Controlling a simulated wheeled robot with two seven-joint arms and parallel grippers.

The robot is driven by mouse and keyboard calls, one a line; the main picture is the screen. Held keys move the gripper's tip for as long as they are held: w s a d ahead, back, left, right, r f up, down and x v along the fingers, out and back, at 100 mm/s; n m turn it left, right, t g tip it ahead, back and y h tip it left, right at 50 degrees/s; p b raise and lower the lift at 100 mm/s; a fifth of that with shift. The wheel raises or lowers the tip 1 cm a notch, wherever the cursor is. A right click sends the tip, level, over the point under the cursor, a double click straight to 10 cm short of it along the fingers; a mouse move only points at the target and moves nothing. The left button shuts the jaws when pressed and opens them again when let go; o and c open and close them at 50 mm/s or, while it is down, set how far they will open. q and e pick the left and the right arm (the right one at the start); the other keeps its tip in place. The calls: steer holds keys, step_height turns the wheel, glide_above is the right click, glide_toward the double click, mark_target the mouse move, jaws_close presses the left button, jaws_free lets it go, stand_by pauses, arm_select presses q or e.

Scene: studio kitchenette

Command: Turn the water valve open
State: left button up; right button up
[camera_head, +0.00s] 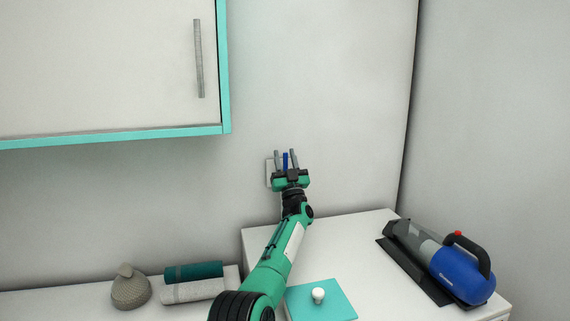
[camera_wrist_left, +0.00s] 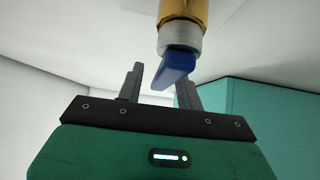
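The water valve's blue handle (camera_head: 285,162) stands at a pale plate (camera_head: 269,173) on the back wall. In the left wrist view the blue handle (camera_wrist_left: 174,68) hangs below a white collar (camera_wrist_left: 181,38) and a brass body (camera_wrist_left: 184,12). My left gripper (camera_head: 285,154) is at the valve, with its fingers apart and the handle appearing between them. In the left wrist view the gripper (camera_wrist_left: 163,86) shows a gap between its left finger and the handle; the handle partly covers the right finger. My right gripper is not in view.
A cabinet (camera_head: 110,65) with teal edges hangs at upper left. On the counter (camera_head: 375,225) lie a teal board with a white knob (camera_head: 318,295) and a blue handheld vacuum (camera_head: 460,275) on a dark base. Rolled towels (camera_head: 193,272) and a woven pot (camera_head: 130,290) sit at lower left.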

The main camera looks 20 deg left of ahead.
arm_select(q)
step_height(320, 180, up, 19)
steer(key=b, duration=0.4)
steer(key=shift+f, duration=0.2)
steer(key=shift+f, duration=0.1)
